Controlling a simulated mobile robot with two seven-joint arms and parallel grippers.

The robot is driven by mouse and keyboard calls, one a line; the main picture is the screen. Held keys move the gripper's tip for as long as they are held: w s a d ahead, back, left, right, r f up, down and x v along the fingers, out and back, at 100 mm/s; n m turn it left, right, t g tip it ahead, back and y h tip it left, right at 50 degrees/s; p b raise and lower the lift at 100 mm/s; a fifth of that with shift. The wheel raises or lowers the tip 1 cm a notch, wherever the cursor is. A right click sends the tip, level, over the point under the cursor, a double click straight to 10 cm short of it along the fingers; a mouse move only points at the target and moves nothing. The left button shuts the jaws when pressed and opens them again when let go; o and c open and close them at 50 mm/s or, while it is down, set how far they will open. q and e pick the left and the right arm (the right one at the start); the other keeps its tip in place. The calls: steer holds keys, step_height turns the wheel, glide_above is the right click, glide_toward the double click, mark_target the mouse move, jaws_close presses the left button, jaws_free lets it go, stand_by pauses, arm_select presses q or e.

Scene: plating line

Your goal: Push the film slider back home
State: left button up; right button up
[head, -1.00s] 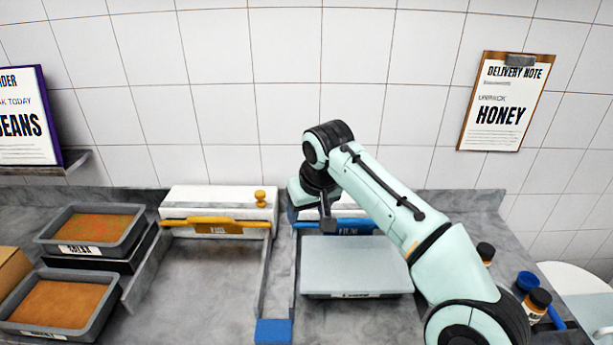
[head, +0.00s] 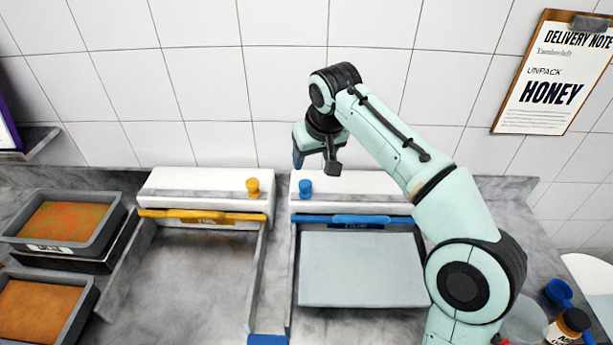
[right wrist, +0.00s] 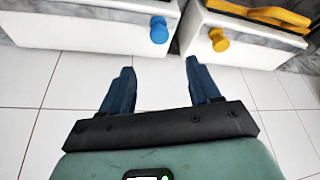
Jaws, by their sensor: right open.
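The film slider is a blue knob (head: 305,189) on the top of the right-hand white dispenser (head: 375,184), at its left end. It also shows in the right wrist view (right wrist: 159,30), beyond the fingertips. My right gripper (head: 316,160) is just above and behind the knob in the head view, apart from it. In the right wrist view its two blue fingers (right wrist: 160,66) are spread with nothing between them. My left gripper is not in view.
The left-hand dispenser (head: 165,182) has a yellow knob (head: 253,187) close to the blue one. A pale lidded tray (head: 360,270) lies before the right-hand dispenser. Pans of food (head: 112,222) stand at left. The tiled wall (head: 200,80) rises close behind.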

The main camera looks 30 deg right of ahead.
mark_target(306, 183)
steer(key=b+x, duration=0.1)
steer(key=x, duration=1.1)
steer(key=shift+d+f, duration=0.1)
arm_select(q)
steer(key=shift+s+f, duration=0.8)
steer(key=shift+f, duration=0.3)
arm_select(e)
jaws_close()
arm_select(q)
steer(key=shift+b, duration=0.3)
arm_select(e)
steer(key=shift+d, duration=0.1)
